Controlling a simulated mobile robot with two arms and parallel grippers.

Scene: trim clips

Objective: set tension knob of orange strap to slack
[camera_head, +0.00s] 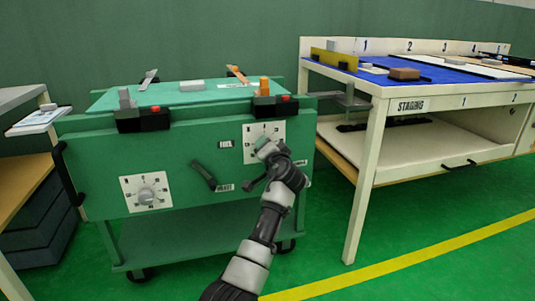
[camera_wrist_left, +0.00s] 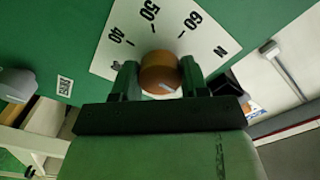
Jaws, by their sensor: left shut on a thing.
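In the left wrist view, an orange-brown round knob (camera_wrist_left: 160,74) sits on a white dial plate (camera_wrist_left: 125,22) marked 40, 50, 60 and N. A short pale mark shows on its face. My left gripper (camera_wrist_left: 160,80) has one finger on each side of the knob and is shut on it. In the head view, my left gripper (camera_head: 265,148) is at the right-hand dial plate (camera_head: 277,129) on the green cart's front and hides the knob. The orange strap (camera_head: 237,74) lies on the cart top, behind an orange block (camera_head: 264,86). My right gripper is not in view.
The green cart (camera_head: 100,160) also carries a grey knob (camera_head: 147,194) on its left dial and a dark lever (camera_head: 204,176) between the dials. A white staging table (camera_head: 369,150) stands close on the right. Green floor is clear in front.

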